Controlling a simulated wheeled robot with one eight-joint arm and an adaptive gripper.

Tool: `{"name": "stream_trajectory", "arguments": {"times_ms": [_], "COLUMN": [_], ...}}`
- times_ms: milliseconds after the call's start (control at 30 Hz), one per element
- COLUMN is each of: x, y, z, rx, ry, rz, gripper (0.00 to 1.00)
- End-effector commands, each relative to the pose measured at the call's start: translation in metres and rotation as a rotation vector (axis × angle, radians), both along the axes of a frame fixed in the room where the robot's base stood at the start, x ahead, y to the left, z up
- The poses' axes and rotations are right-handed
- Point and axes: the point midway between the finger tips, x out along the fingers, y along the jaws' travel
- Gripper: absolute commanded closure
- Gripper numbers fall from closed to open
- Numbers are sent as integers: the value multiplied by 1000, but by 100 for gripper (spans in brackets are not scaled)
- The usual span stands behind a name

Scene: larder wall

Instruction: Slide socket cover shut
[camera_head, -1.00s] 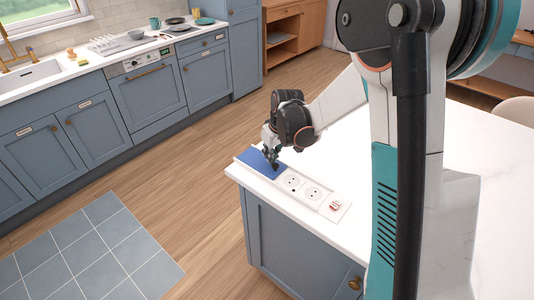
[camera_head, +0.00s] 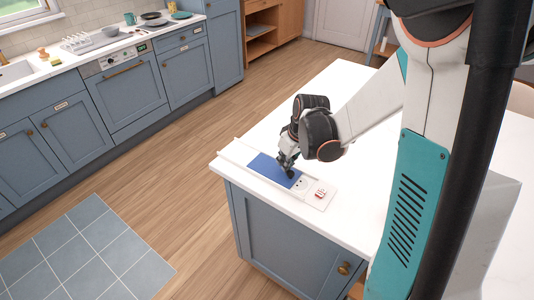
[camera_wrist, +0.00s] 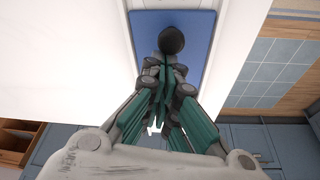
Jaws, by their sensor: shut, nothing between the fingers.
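The blue socket cover (camera_head: 268,168) lies in a white socket strip (camera_head: 236,153) along the edge of the white counter. It covers the middle of the strip, and part of one round socket (camera_head: 301,183) shows beyond its right end. In the wrist view the cover (camera_wrist: 200,45) has a dark round knob (camera_wrist: 171,40). My gripper (camera_head: 288,172) is shut, with its fingertips down at the cover's right part. In the wrist view the gripper (camera_wrist: 165,66) is right by the knob; I cannot tell whether it touches.
A red switch (camera_head: 320,193) sits at the strip's right end. The counter (camera_head: 345,90) behind the arm is clear. A blue cabinet (camera_head: 290,245) stands below the counter, with open wooden floor (camera_head: 190,150) to its left.

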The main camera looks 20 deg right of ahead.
Motion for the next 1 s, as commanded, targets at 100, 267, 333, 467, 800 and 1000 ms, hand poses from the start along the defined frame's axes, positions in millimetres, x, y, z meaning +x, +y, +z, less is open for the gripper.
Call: {"name": "stream_trajectory", "arguments": {"times_ms": [100, 267, 333, 467, 800, 1000], "x": [-22, -40, -45, -49, -51, -44], "y": [-15, -27, -30, -33, -34, -31], "z": [0, 0, 0, 0, -1, -5], "rx": [1, 0, 0, -1, -3, -4], "ry": [0, 1, 1, 2, 6, 7], "rz": [-4, -2, -1, 0, 0, 1], "gripper": [100, 100, 100, 100, 100, 100]}}
